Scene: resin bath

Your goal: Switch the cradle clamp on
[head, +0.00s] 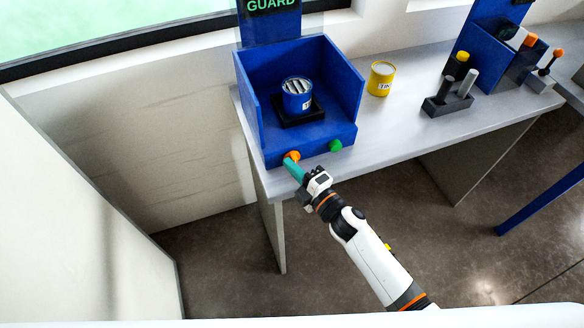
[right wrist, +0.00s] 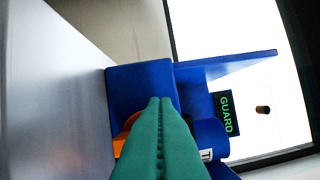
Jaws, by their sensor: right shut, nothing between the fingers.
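A blue open-topped guard box (head: 345,82) stands at the left end of the bench. Inside it, a blue can (head: 297,95) with grey pieces showing in its top sits on a black cradle (head: 312,114). The box's front ledge carries an orange knob (head: 291,155) on the left and a green knob (head: 335,146) on the right. My right gripper (head: 291,163) is shut and empty, its teal fingertips at the orange knob; touching or just short, I cannot tell. In the right wrist view, the shut fingers (right wrist: 160,103) partly hide the orange knob (right wrist: 120,143). My left gripper is not in view.
A yellow tin (head: 381,78) stands on the grey bench (head: 400,130) right of the box. Farther right are a dark block with upright posts (head: 447,104) and another blue station (head: 493,70). A GUARD sign (right wrist: 226,113) is above the box. The bench front between is clear.

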